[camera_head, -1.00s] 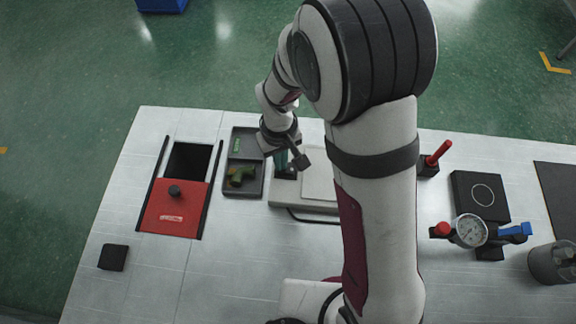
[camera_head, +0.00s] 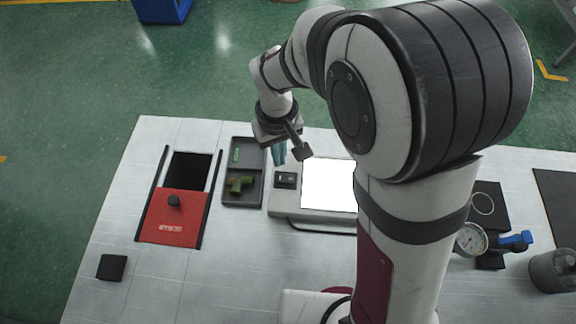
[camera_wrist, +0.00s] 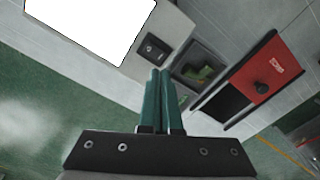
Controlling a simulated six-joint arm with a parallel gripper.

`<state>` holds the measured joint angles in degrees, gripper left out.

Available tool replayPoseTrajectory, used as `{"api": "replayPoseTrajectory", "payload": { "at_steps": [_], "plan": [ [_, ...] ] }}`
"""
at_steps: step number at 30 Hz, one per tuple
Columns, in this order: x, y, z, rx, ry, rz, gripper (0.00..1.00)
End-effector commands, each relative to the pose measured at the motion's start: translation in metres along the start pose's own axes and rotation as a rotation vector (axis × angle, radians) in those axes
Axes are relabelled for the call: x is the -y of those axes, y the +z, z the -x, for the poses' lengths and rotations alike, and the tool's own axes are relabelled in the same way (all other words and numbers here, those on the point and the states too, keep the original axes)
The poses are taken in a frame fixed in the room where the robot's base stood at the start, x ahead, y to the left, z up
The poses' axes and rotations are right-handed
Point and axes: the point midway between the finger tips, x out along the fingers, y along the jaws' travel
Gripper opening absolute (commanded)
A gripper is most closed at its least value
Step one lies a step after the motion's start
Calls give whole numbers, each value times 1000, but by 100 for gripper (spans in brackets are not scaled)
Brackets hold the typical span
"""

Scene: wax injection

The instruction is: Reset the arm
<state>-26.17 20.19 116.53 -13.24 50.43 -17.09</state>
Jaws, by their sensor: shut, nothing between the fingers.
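My gripper (camera_head: 278,153) hangs above the table's far side, over the gap between the dark tray and the lit white panel. Its teal fingers are together and empty; the wrist view shows them (camera_wrist: 159,95) side by side. My arm bends over the right half of the table and hides part of it.
A dark two-part tray (camera_head: 243,200) holds a green and an olive part. A red sliding cover (camera_head: 172,220) with a black knob lies left, beside a dark opening. A lit white panel (camera_head: 328,185) sits right of the tray.

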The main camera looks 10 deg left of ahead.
Motion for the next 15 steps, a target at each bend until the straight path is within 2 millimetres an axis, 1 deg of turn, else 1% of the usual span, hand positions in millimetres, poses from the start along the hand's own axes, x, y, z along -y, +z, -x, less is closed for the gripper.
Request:
{"api": "replayPoseTrajectory", "payload": {
  "at_steps": [8,10,11,12,14,15],
  "plan": [
    [0,0,0,0,0,-3,0],
    [-8,11,13,-3,-6,-61,0],
    [-14,22,23,-4,-12,-115,0],
    [-23,42,40,-6,-23,-212,0],
    [-33,82,64,-4,-47,-389,0],
    [-36,110,76,0,-66,-508,0]
  ]
}}
